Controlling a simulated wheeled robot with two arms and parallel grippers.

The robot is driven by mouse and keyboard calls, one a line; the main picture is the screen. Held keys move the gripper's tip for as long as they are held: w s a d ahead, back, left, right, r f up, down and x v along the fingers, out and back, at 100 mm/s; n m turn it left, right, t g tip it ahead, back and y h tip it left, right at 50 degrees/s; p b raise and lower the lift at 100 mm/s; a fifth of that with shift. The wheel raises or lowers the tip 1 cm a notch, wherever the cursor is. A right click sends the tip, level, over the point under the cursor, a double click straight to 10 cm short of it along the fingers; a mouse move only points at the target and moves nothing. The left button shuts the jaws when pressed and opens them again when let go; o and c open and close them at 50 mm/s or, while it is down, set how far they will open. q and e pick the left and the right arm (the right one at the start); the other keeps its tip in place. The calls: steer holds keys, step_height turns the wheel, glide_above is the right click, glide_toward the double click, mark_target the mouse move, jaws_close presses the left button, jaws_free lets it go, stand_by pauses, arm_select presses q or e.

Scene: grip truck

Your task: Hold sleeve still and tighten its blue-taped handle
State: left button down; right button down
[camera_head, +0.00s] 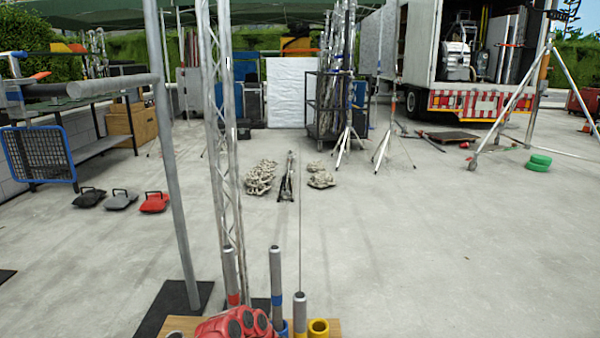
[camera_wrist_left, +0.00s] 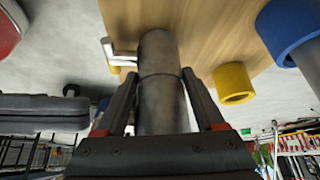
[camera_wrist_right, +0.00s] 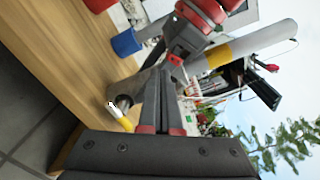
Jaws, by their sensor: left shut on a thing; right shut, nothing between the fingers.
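In the left wrist view my left gripper (camera_wrist_left: 160,112) is shut around a grey metal sleeve (camera_wrist_left: 157,62), above a wooden board (camera_wrist_left: 205,35). A small silver handle (camera_wrist_left: 118,48) sticks out sideways from the sleeve. In the right wrist view the handle (camera_wrist_right: 112,106) has yellow tape at its end; I see no blue tape on it. My right gripper (camera_wrist_right: 162,100) is shut and empty, with its fingers in front of the sleeve (camera_wrist_right: 140,85) and partly hiding it. Whether they touch it, I cannot tell. My left gripper shows behind it in that view (camera_wrist_right: 172,62).
Close by on the board are a blue ring (camera_wrist_right: 125,42), a yellow ring (camera_head: 319,327), a blue-banded tube (camera_head: 276,275) and a yellow-banded tube (camera_head: 299,315). A truss mast (camera_head: 225,150) and a grey pole (camera_head: 175,190) rise at left.

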steer(key=shift+d, duration=0.3)
steer(key=shift+r, duration=0.3)
stand_by(0.7)
steer(key=shift+d+r, duration=0.55)
steer(key=shift+r, duration=0.2)
steer(key=shift+d+r, duration=0.1)
steer(key=shift+r, duration=0.1)
stand_by(0.3)
steer(key=s, duration=0.6)
steer(key=shift+a+r, duration=0.2)
steer(key=shift+r, duration=0.05)
